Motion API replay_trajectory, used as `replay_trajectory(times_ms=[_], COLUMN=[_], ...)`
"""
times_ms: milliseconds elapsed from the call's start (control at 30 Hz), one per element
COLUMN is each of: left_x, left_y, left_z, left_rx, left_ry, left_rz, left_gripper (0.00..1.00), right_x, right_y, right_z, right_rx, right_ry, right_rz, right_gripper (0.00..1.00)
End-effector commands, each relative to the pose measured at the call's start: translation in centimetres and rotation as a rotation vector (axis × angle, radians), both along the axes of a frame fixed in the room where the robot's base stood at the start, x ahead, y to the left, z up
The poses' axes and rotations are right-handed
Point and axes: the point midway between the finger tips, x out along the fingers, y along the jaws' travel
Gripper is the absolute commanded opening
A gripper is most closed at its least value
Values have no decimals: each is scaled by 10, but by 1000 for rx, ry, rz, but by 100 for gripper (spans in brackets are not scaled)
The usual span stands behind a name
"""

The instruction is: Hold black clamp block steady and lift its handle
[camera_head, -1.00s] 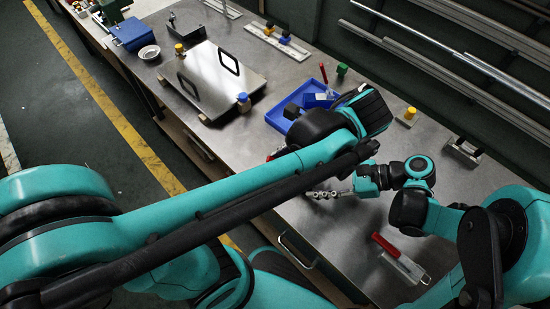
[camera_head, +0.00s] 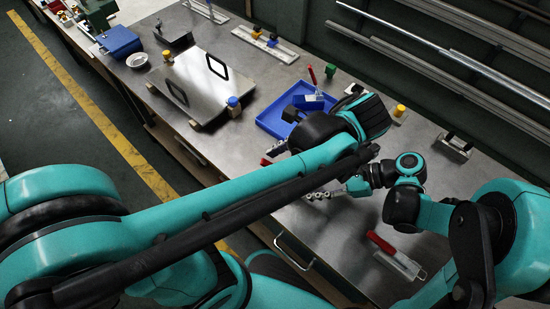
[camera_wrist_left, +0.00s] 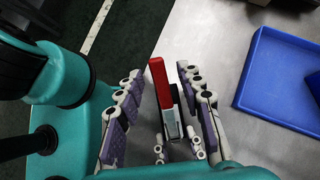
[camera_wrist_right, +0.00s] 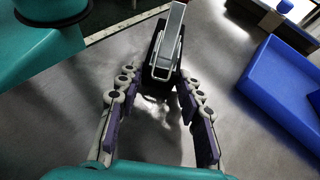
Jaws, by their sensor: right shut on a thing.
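The clamp has a red handle (camera_wrist_left: 160,82), a silver lever (camera_wrist_right: 172,35) and a black block (camera_wrist_right: 160,62). In the head view only a red tip (camera_head: 266,161) of it shows near the table's front edge; the rest is mostly hidden. My right gripper (camera_head: 318,194) reaches in from the right, and in the right wrist view its fingertips (camera_wrist_right: 158,83) are shut on the black block. My left gripper (camera_wrist_left: 161,74) is open, with its fingers on either side of the red handle and gaps on both sides. In the head view my left arm largely covers it.
A blue tray (camera_head: 268,122) with items lies just behind the clamp. A metal plate with a black handle (camera_head: 190,84) sits to the left. The table around my right gripper (camera_wrist_right: 158,83) is mostly clear.

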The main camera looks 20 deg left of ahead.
Motion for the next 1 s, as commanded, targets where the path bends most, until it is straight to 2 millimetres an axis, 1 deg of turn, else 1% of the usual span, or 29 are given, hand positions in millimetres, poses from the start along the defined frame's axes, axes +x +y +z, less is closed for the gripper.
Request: replay_trajectory(times_ms=[67, 167, 267, 500, 600, 700, 800, 1000], left_x=[0, 0, 0, 0, 0, 0, 0, 0], left_y=[0, 0, 0, 0, 0, 0, 0, 0], left_z=[1, 8, 22, 70, 85, 95, 99, 100], left_rx=[0, 0, 0, 0, 0, 0, 0, 0], left_ry=[0, 0, 0, 0, 0, 0, 0, 0], left_rz=[0, 0, 0, 0, 0, 0, 0, 0], left_gripper=[37, 37, 37, 37, 37, 37, 37, 37], right_x=[0, 0, 0, 1, 1, 1, 1, 1], right_y=[0, 0, 0, 0, 0, 0, 0, 0], right_z=[0, 0, 0, 0, 0, 0, 0, 0], right_rx=[0, 0, 0, 0, 0, 0, 0, 0], right_ry=[0, 0, 0, 0, 0, 0, 0, 0], right_rz=[0, -1, -1, -1, -1, -1, -1, -1], right_gripper=[11, 11, 11, 11, 11, 11, 11, 11])
